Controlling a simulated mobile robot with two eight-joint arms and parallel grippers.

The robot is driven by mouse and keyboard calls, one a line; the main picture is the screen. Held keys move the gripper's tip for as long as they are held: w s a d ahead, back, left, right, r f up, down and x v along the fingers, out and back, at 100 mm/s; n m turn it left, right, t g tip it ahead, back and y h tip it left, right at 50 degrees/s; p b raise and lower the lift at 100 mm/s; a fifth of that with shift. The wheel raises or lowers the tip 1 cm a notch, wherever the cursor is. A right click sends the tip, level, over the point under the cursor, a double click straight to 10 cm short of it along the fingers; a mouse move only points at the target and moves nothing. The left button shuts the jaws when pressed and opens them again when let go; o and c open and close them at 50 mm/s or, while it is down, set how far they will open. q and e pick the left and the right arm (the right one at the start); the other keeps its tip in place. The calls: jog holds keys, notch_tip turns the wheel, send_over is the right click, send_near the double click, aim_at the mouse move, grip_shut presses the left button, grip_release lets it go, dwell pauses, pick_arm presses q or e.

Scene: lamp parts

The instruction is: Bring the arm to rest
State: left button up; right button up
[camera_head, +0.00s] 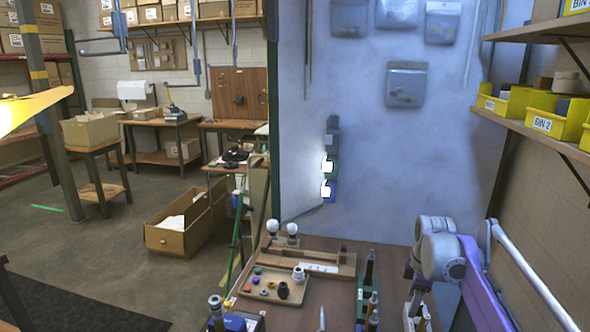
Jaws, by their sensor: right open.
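My right arm comes in from the right, and its gripper (417,318) points down over the right part of the wooden workbench (345,262). The gripper is open, with nothing seen between its fingers; its tips are close to the bottom edge of the picture. Two white bulbs (282,229) stand at the back left of the bench. A wooden tray (258,299) holds several small coloured and dark parts. My left gripper is not in view.
Several slim upright tools (369,270) stand left of my right gripper. A blue and yellow item (236,322) stands at the front left. Yellow bins (543,122) sit on a shelf at the right.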

jog(key=s+a+f+m+t, duration=0.1)
jog(key=s+a+m, duration=0.2)
jog(key=s, duration=0.5)
jog(key=s+a+f+m, duration=0.1)
jog(key=s+a+m, duration=0.3)
jog(key=s, duration=0.4)
jog(key=shift+a+m+t, duration=0.3)
jog(key=shift+a+t, duration=0.1)
jog(key=shift+a, duration=0.2)
jog(key=s+a+f+m, duration=0.1)
jog(key=s+f+m, duration=0.1)
jog(key=s, duration=0.3)
jog(key=s+a+f+m+t, duration=0.1)
jog(key=s+f+m, duration=0.1)
jog(key=s+f, duration=0.2)
jog(key=s+a+f+m, duration=0.1)
jog(key=s+f+m, duration=0.1)
jog(key=s+f, duration=0.2)
jog(key=shift+s+a+t, duration=0.2)
jog(key=shift+s, duration=0.25)
jog(key=shift+s+a+t, duration=0.2)
jog(key=shift+s, duration=0.25)
